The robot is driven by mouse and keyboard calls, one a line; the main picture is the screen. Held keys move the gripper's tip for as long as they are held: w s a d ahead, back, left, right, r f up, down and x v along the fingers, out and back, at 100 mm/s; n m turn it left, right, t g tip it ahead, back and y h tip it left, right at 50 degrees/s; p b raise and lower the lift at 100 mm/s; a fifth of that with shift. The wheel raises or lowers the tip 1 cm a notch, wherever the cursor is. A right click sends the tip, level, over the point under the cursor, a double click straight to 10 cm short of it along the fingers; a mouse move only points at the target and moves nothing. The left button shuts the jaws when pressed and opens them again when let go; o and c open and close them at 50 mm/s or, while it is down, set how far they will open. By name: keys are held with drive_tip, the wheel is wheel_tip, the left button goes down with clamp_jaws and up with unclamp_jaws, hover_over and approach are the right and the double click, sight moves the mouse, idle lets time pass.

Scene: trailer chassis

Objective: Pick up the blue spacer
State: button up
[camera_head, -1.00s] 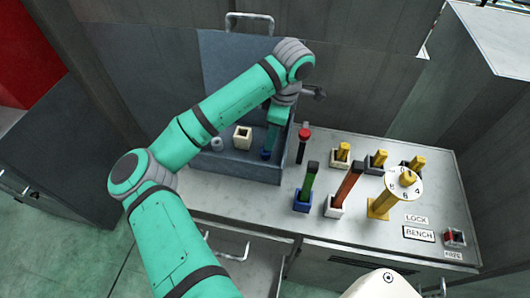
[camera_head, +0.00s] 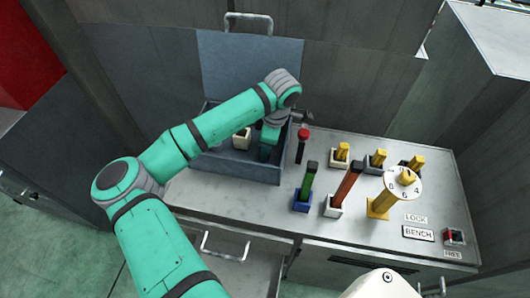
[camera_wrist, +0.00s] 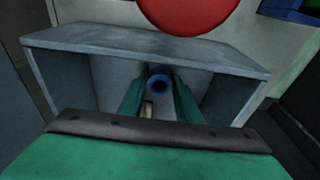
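The blue spacer (camera_wrist: 160,79) is a short round piece with a dark hole in its top. In the wrist view it stands inside the grey open box (camera_wrist: 235,58), between the two green fingers of my gripper (camera_wrist: 160,92). The fingers are spread, one on each side of it; whether they touch it I cannot tell. In the head view my gripper (camera_head: 265,155) points down into the right part of the box (camera_head: 235,172), and the spacer is hidden behind it.
A cream square piece (camera_head: 242,138) sits in the box to the left. A red-capped post (camera_head: 302,142) stands close to the box's right wall. Green (camera_head: 308,182) and red (camera_head: 347,185) levers, yellow-topped pieces (camera_head: 343,152) and a numbered dial (camera_head: 404,183) stand right on the bench.

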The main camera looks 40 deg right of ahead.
clamp_jaws()
